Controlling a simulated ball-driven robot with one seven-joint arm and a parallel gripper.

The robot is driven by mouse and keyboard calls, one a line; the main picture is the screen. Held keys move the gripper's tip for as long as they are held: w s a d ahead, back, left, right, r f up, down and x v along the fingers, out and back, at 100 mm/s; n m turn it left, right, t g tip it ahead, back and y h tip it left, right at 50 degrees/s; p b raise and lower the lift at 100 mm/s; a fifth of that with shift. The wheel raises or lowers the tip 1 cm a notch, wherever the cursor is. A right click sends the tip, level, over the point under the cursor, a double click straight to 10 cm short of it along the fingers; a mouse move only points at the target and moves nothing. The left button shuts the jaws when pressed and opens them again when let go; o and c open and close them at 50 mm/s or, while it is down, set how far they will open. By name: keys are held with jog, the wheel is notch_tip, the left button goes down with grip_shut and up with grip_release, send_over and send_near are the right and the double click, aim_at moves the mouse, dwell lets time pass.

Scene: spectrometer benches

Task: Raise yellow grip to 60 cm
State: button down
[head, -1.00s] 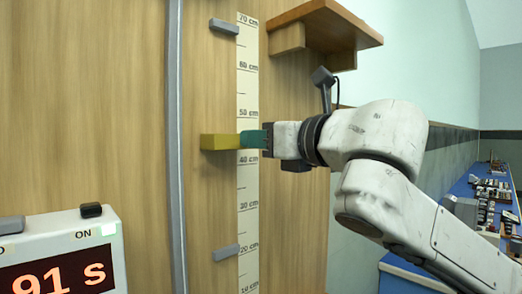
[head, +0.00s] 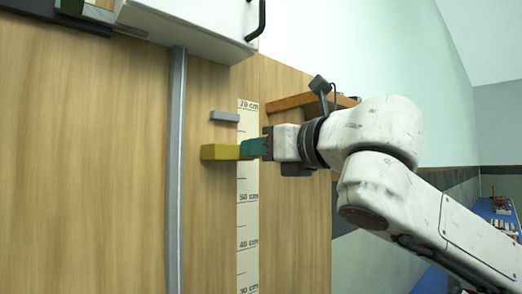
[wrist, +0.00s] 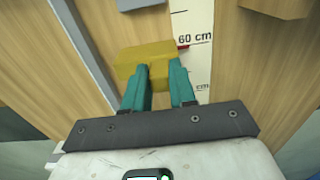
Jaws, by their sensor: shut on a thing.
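The yellow grip (head: 220,152) is a block on the wooden panel, just left of the white centimetre scale (head: 248,215). My gripper (head: 256,148) has teal fingers and is shut on the grip from the right. In the head view the fingers cover the scale where the 60 cm label would be, between 50 and 70. In the wrist view the yellow grip (wrist: 145,62) sits between the teal fingers (wrist: 158,85). A small red pointer (wrist: 183,46) at its right side lies at about the line under the 60 cm label (wrist: 194,38).
A grey stop (head: 225,116) sticks out of the panel above the grip, with a small gap between. A grey vertical rail (head: 177,180) runs to the left. A wooden shelf (head: 290,102) is above my wrist, close to it. A white box with a black handle (head: 205,22) hangs above.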

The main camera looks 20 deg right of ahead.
jog(key=c, duration=0.9)
grip_release()
jog(key=shift+w+f, duration=0.1)
jog(key=b+v, duration=0.3)
jog(key=v, duration=0.7)
jog(key=shift+s+d, duration=0.1)
jog(key=shift+s, duration=0.3)
